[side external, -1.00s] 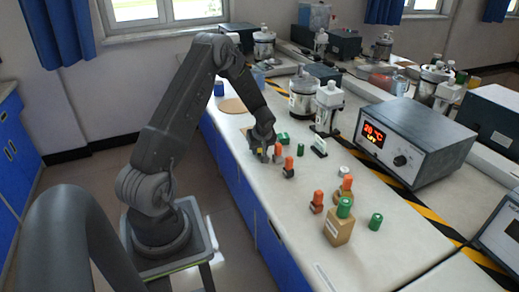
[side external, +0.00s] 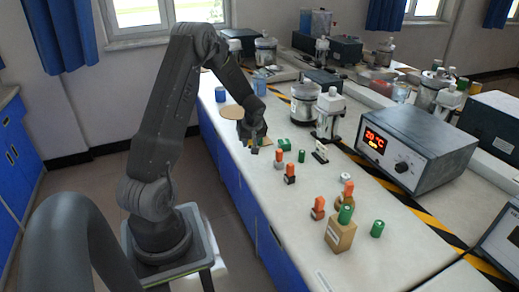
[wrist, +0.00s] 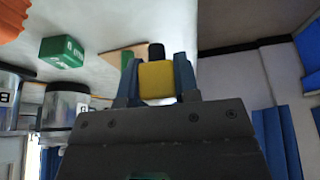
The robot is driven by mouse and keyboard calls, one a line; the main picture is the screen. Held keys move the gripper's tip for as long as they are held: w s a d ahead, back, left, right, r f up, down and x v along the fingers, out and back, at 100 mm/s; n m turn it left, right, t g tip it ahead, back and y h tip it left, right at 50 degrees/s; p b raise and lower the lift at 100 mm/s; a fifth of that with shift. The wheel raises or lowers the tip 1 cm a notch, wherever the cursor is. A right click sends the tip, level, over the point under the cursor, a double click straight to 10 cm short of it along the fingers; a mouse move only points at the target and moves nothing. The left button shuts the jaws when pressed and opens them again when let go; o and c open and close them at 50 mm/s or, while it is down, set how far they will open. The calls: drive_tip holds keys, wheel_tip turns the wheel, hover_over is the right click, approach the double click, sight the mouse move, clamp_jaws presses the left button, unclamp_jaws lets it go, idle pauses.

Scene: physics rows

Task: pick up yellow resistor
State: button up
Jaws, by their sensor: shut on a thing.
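The yellow resistor (wrist: 157,78) shows in the wrist view as a yellow block with a dark end. It sits between the two fingers of my gripper (wrist: 156,70), which is shut on it. In the side view my gripper (side external: 253,147) is over the far left part of the white bench, near its left edge. The resistor is small and mostly hidden there. I cannot tell how far it is above the bench.
A green block (side external: 284,144) and orange-topped parts (side external: 290,173) stand to the right of my gripper. A brown block with a green top (side external: 340,233) is nearer the camera. A temperature box (side external: 415,145) stands at right. A round tan disc (side external: 233,112) lies behind.

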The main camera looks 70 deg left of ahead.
drive_tip(key=s+a+r, duration=0.2)
drive_tip(key=s+r, duration=0.2)
drive_tip(key=s, duration=0.3)
drive_tip(key=shift+s+a+r, duration=0.25)
drive_tip(key=shift+s+r, duration=0.05)
drive_tip(key=shift+r, duration=0.1)
